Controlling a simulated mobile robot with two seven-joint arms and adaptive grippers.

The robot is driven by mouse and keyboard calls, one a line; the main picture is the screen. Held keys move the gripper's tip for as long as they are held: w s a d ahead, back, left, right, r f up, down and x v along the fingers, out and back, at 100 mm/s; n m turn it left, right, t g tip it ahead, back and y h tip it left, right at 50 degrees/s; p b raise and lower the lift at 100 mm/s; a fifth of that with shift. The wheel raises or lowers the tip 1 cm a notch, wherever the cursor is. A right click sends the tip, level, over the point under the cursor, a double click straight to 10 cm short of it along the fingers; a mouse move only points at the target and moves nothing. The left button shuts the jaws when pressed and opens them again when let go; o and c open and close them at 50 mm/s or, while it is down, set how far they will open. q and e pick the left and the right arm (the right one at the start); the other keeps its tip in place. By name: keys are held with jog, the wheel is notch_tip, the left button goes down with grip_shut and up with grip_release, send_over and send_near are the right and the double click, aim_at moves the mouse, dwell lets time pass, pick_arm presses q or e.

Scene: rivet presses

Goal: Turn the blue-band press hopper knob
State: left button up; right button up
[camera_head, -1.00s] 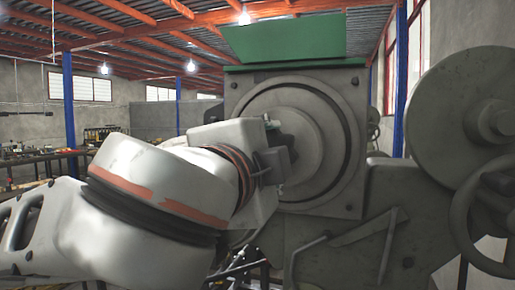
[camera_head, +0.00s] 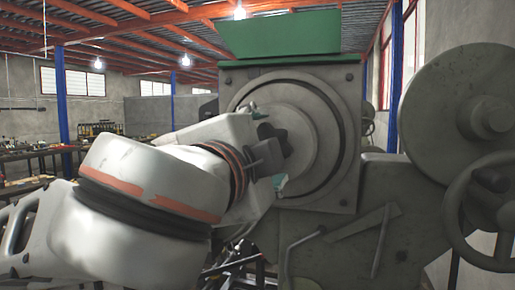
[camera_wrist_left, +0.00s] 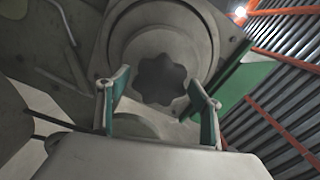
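The hopper knob is a dark, lobed star shape; in the left wrist view the knob (camera_wrist_left: 160,79) sits at the middle of a round grey plate (camera_wrist_left: 125,35). In the head view the knob (camera_head: 272,136) is partly hidden behind my left wrist and gripper. My left gripper (camera_wrist_left: 158,80) is open, with its two teal-padded fingers on either side of the knob in the wrist view. Whether they touch it I cannot tell. In the head view the left gripper (camera_head: 267,147) is at the press face. No blue band shows on this press. My right gripper is not in view.
The grey press body (camera_head: 405,195) fills the right, with a large wheel (camera_head: 425,105) and a handwheel (camera_head: 452,205). A green hopper (camera_head: 280,35) tops it. Benches with tools (camera_head: 95,140) stand far left, near a blue pillar (camera_head: 64,95).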

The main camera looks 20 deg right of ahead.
pick_arm(q)
jog(key=shift+s, duration=0.15)
jog(key=v, duration=1.2)
